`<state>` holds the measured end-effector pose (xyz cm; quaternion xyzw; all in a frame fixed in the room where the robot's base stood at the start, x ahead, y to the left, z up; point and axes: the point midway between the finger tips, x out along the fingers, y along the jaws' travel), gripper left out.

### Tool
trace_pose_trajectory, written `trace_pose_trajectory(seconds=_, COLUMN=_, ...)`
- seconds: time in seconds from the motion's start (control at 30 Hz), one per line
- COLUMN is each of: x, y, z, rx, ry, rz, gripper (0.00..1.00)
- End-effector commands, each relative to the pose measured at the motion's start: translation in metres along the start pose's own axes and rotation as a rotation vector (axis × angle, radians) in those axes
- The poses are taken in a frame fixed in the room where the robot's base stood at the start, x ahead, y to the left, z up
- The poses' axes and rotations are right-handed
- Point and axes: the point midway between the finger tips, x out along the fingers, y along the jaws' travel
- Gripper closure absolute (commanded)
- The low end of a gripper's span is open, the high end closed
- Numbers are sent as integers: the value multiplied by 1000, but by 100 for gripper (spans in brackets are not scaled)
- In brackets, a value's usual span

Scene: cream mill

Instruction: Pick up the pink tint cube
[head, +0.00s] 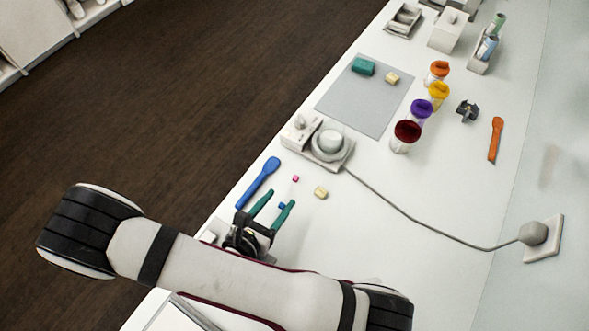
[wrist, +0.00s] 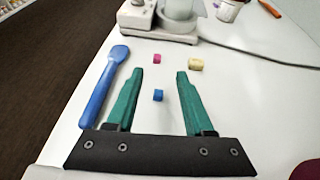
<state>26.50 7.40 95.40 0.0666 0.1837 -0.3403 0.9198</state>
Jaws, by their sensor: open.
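The pink tint cube (head: 295,178) is a small cube on the white counter, just beyond my gripper's fingertips in the head view. It also shows in the wrist view (wrist: 157,59), ahead of the gap between the fingers. My gripper (head: 275,199) has green fingers and is open and empty, low near the counter. In the wrist view its fingers (wrist: 159,73) stand apart, with a small blue cube (wrist: 158,95) showing between them. The fingers do not appear to touch either cube.
A blue spatula (head: 258,183) lies close left of my gripper. A cream block (head: 321,192) sits right of the pink cube. A white machine with a bowl (head: 331,148) stands beyond, its cord (head: 408,222) running right. Colored-lid jars and a grey mat (head: 362,108) are farther back.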

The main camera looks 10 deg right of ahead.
Motion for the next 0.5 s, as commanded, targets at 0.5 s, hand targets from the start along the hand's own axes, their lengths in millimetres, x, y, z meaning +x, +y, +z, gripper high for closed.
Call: trace_pose_trajectory(seconds=0.5, x=77, y=4, z=-2, rx=3, ry=0, rz=-2, gripper=48)
